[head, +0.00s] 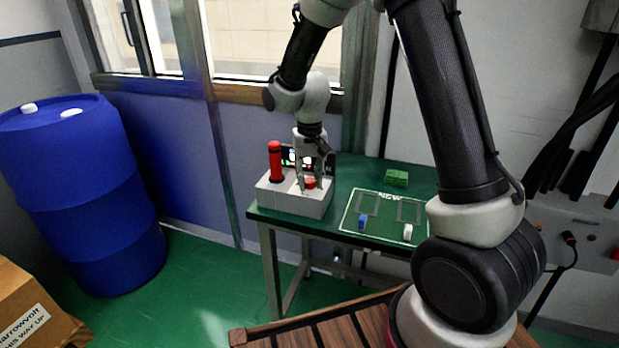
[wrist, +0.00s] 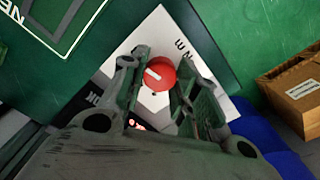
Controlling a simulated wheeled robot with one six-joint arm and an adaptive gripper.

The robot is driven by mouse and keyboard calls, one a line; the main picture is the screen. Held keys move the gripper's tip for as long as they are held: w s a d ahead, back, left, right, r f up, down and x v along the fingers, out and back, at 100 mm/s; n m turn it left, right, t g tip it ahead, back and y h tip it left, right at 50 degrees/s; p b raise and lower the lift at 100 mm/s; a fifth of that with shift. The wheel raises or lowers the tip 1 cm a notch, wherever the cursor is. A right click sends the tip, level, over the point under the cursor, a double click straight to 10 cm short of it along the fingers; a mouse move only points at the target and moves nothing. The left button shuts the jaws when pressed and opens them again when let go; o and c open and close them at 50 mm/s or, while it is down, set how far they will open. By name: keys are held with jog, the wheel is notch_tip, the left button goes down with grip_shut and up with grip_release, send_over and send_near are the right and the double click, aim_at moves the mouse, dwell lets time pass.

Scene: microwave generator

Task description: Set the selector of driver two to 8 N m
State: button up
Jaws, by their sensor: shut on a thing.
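A white box-shaped unit (head: 290,204) stands on the left end of a green table. On its top are a red upright cylinder (head: 275,162) and a red round knob (head: 311,183). In the wrist view the red knob (wrist: 159,74) carries a white pointer line and sits between my fingers. My gripper (head: 308,180) reaches down from above and is shut on the knob. A dark display (head: 290,157) with lit marks stands behind, partly hidden by my gripper. The scale around the knob is mostly hidden, and I cannot read the setting.
A green mat (head: 386,215) with white outlines, a blue piece (head: 362,222) and a white piece (head: 408,232) lies right of the unit. A green block (head: 396,178) is behind it. A blue barrel (head: 85,190) and a cardboard box (head: 30,310) stand on the left.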

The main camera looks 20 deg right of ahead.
aim_at(310, 180)
dwell(0.4)
jog(key=o, duration=1)
notch_tip(310, 180, up, 12)
jog(key=shift+r, duration=0.1)
jog(key=s+d+r+t, duration=0.1)
jog(key=s+d+r, duration=0.2)
jog(key=s, duration=0.6)
jog(key=s+d+r+t, duration=0.2)
jog(key=s+d+r, duration=0.1)
jog(key=s+d, duration=0.4)
jog(key=s+d+r+t, duration=0.1)
jog(key=s+d+r, duration=0.2)
jog(key=s, duration=0.7)
jog(key=shift+s+d+r+n, duration=0.1)
jog(key=shift+s+d+n, duration=0.1)
jog(key=shift+d, duration=0.3)
jog(key=shift+s+d+r+n, duration=0.1)
jog(key=shift+d+n, duration=0.1)
jog(key=shift+d, duration=0.25)
